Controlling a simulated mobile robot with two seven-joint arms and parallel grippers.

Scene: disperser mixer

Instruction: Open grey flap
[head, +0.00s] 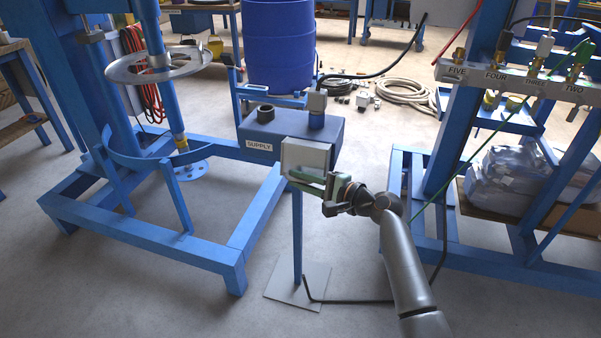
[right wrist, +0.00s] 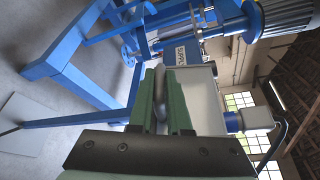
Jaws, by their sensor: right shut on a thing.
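The grey flap (head: 305,156) is a light panel on the near end of the blue box labelled SUPPLY (head: 290,130), which stands on a blue post. In the right wrist view the flap (right wrist: 203,105) shows as a pale panel beside my fingers. My right gripper (head: 303,180) is at the flap's lower edge, coming from the lower right. In the right wrist view its green fingers (right wrist: 161,85) are shut on a rounded grey piece at the flap, seemingly its handle. How far the flap stands open I cannot tell. My left gripper is not in view.
A blue mixer frame (head: 140,240) with a round metal disc (head: 175,62) stands at left. A blue rack with numbered valves (head: 520,80) stands at right. The post's grey base plate (head: 297,284) and a black hose lie on the floor. A blue barrel (head: 278,45) stands behind.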

